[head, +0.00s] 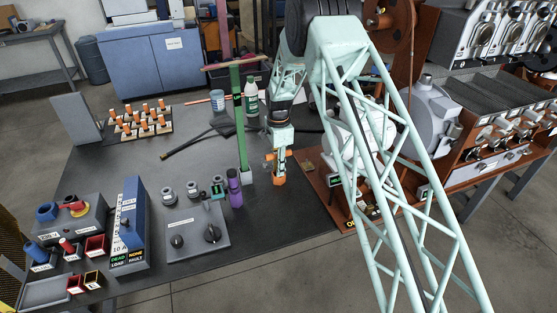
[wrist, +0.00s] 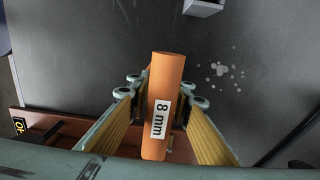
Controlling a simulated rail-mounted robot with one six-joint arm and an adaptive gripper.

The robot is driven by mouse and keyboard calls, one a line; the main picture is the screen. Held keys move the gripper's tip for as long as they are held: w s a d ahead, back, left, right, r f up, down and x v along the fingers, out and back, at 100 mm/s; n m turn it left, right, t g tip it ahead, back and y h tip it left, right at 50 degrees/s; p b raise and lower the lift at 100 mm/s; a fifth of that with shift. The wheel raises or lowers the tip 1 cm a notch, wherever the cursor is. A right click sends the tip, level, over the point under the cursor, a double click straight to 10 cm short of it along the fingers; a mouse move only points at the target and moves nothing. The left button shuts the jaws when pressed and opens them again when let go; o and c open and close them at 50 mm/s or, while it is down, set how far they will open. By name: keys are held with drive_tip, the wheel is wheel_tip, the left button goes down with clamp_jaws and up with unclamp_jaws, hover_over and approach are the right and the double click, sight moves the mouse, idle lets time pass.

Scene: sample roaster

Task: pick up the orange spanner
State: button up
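The orange spanner (wrist: 167,105) shows in the wrist view as a round orange handle with a white "8 mm" label. It lies lengthwise between the yellow-padded fingers of my gripper (wrist: 166,84), which close in on it from both sides. Its jaw end is not clear to see. In the head view my gripper (head: 278,180) is near the right edge of the dark table, just right of a green post. Small orange parts show at the gripper there, but I cannot tell the spanner apart from the fingers.
The green post (head: 240,125) and a purple bottle (head: 235,190) stand close left of my gripper. A grey panel with knobs (head: 196,232) is further left. A brown wooden stand (head: 325,190) is close on the right. Dark table top (head: 295,215) in front is clear.

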sight(288, 153)
clamp_jaws()
drive_tip(key=shift+r, duration=0.15)
drive_tip(key=shift+r+p, duration=0.9)
drive_tip(key=shift+r, duration=4)
